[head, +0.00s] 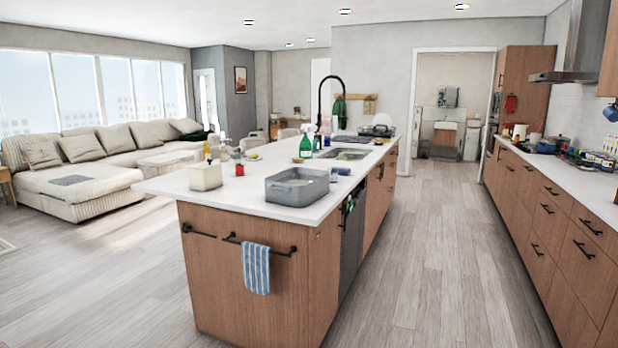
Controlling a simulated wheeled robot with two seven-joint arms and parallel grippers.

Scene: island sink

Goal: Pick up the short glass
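I cannot make out a short glass for certain at this distance. Small items stand close together on the white top of the wooden island (160,186), around the sink (346,155). They are too small to tell apart well. Neither of my grippers shows in the head view.
A grey basin (297,193) and a white box (205,177) stand on the island's near end. A green bottle (305,147) and black faucet (319,100) are farther back. A striped towel (256,268) hangs in front. Clear floor (435,255) runs between island and right counter (565,174).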

